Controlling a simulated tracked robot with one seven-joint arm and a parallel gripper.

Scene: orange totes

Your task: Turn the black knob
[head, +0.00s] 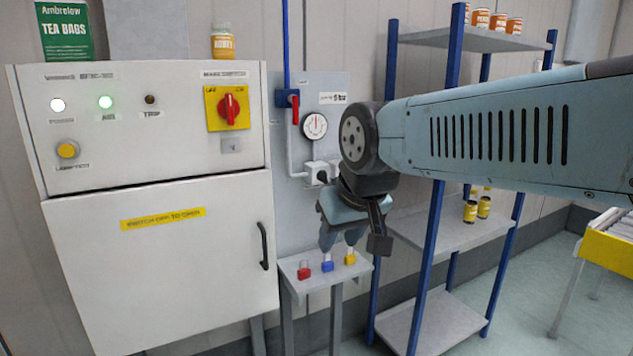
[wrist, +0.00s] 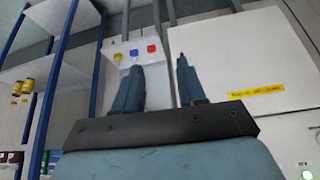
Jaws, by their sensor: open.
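I cannot clearly pick out a black knob. A small dark round piece (head: 322,176) sits on a white box below the gauge, partly beside my arm, and I cannot tell whether it is a knob. A red rotary switch (head: 229,108) is on a yellow plate at the cabinet's upper right. My gripper (head: 341,243) points down in front of the grey wall panel, just above the small shelf. In the wrist view my gripper (wrist: 160,66) shows two separated blue fingers with nothing between them.
Red, blue and yellow padlocks (head: 327,262) stand on the small shelf (head: 300,285) below my gripper. The white cabinet (head: 160,260) with a black handle (head: 264,246) is left. A blue-post rack (head: 430,240) stands right. A red-handled valve (head: 294,108) is above left.

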